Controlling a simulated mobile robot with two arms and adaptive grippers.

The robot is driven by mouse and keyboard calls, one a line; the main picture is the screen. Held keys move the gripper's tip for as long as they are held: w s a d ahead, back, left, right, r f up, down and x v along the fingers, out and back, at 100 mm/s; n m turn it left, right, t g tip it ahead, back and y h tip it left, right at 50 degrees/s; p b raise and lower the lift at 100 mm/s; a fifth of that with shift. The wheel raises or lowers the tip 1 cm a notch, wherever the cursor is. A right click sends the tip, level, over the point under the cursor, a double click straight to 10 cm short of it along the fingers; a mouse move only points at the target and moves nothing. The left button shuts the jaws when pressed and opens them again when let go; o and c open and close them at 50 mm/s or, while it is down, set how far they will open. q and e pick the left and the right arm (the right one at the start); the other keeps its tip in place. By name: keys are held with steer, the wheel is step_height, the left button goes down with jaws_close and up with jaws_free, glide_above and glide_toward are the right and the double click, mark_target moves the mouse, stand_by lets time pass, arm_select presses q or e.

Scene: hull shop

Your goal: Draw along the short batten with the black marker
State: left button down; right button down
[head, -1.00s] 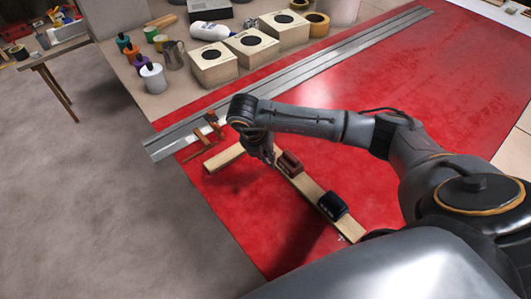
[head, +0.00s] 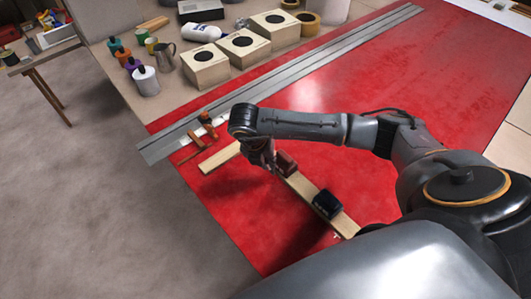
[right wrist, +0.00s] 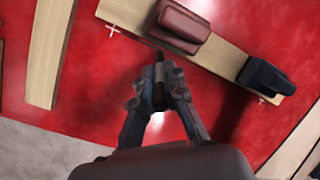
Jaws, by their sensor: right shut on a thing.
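A pale wooden batten (head: 302,186) lies on the red surface, with a dark red weight (head: 286,163) and a black weight (head: 327,204) on it. In the right wrist view this batten (right wrist: 222,58) runs across the top, with a white cross beside each end. My right gripper (right wrist: 160,90) is shut on the black marker (right wrist: 159,74), which points at the batten's near long edge by the red weight (right wrist: 184,22). Whether the tip touches the surface is not clear. In the head view the right gripper (head: 268,164) hides the marker. My left gripper is not in view.
A second batten (head: 220,158) lies left of the gripper; another piece (right wrist: 296,148) shows at lower right in the wrist view. Beyond are brown clamps (head: 193,148), a long metal rail (head: 290,82) and boxes (head: 205,68). Right of the rail the red surface is clear.

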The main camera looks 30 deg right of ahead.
steer(key=shift+s, duration=0.2)
steer(key=shift+s+d, duration=0.1)
steer(key=shift+s, duration=0.5)
steer(key=shift+s+d+p, duration=0.1)
steer(key=shift+s+p, duration=0.25)
steer(key=shift+s, duration=0.4)
steer(key=shift+s, duration=0.15)
steer(key=shift+s+d, duration=0.1)
steer(key=shift+s, duration=0.45)
steer(key=shift+s, duration=0.2)
steer(key=shift+s+d, duration=0.1)
steer(key=shift+s, duration=0.4)
